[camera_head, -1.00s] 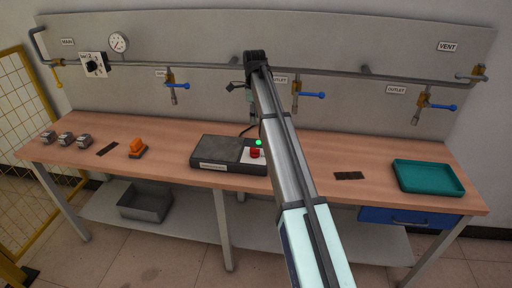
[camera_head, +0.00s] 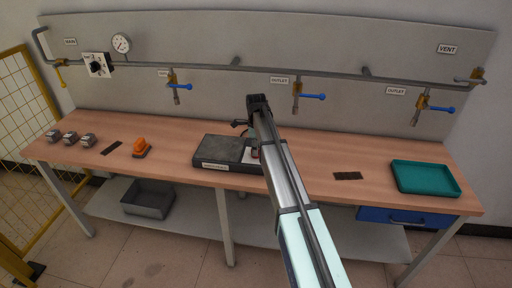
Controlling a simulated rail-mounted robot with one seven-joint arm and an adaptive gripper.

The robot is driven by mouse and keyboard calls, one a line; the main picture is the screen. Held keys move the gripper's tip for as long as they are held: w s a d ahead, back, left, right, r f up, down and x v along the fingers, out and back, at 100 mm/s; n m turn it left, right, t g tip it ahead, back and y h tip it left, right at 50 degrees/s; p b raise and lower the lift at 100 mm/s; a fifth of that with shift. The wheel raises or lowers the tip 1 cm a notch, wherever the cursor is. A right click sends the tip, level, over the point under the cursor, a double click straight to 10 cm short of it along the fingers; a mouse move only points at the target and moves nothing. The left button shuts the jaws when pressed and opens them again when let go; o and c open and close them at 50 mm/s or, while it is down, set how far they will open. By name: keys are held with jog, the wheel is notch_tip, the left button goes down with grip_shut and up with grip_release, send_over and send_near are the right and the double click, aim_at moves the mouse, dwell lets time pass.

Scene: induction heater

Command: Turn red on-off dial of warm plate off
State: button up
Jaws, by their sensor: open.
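The warm plate (camera_head: 218,149) is a dark grey flat box near the middle of the workbench. The green light is hidden. My gripper (camera_head: 240,127) is small and dark, open, and appears above the back right part of the plate. Its fingertips are too small to tell how far they are from the dial.
An orange object (camera_head: 141,147) and several small grey blocks (camera_head: 70,137) stand on the left. A teal tray (camera_head: 425,178) is at the right. Blue-handled taps (camera_head: 310,96) hang from the wall pipe behind.

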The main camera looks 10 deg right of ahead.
jog(key=shift+f, duration=0.1)
grip_shut()
jog(key=shift+n, duration=0.3)
jog(key=n+b, duration=0.1)
jog(key=n, duration=0.2)
jog(key=shift+n, duration=0.3)
jog(key=n+b, duration=0.1)
jog(key=n, duration=0.3)
jog(key=shift+n, duration=0.3)
jog(key=n, duration=0.4)
jog(key=shift+b, duration=0.3)
jog(key=n, duration=0.5)
